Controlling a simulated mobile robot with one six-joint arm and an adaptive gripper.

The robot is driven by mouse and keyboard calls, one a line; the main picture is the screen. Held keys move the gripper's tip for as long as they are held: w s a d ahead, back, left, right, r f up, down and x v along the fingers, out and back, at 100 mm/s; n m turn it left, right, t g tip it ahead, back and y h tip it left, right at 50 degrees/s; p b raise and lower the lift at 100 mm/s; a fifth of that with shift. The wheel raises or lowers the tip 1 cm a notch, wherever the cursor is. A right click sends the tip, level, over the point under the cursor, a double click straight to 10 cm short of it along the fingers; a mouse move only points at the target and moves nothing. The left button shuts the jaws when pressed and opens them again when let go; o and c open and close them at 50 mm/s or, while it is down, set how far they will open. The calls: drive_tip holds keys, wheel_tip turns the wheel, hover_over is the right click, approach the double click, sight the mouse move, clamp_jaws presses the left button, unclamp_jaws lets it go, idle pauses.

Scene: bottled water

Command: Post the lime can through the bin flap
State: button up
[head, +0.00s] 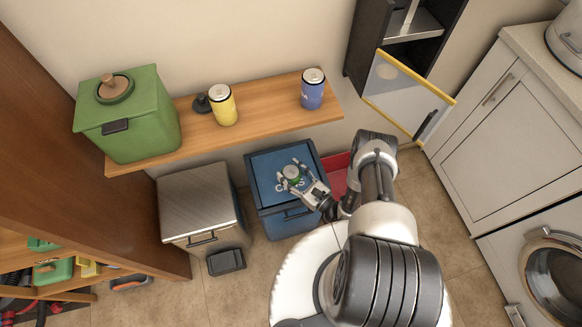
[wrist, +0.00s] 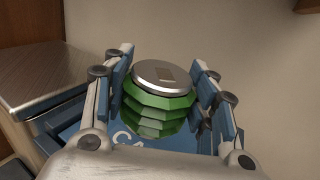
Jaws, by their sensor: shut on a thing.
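The lime can (head: 292,171) is upright in my gripper (head: 295,174), above the lid of the blue bin (head: 262,163). In the wrist view the can (wrist: 160,105) shows a silver top and a green body between the two fingers of my gripper (wrist: 165,78). Pale letters on the blue lid are partly covered by the can and gripper; "CA" shows in the wrist view. The can's lower end is hidden or close over the lid, and I cannot tell the gap. The flap looks closed where it shows.
A steel-topped bin (head: 198,203) stands left of the blue bin, and a red bin (head: 336,170) stands right, partly behind my arm. The shelf (head: 260,105) above holds a green canister (head: 135,125), a yellow can (head: 222,106) and a blue can (head: 312,92). An open cabinet door (head: 408,95) is at right.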

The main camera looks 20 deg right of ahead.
drive_tip(key=shift+f+b, duration=2.25)
drive_tip(key=shift+f, duration=0.95)
drive_tip(key=o, duration=1)
drive_tip(key=shift+r+p, duration=4.75)
drive_tip(key=shift+r, duration=1.35)
drive_tip(key=shift+s+f, duration=0.1)
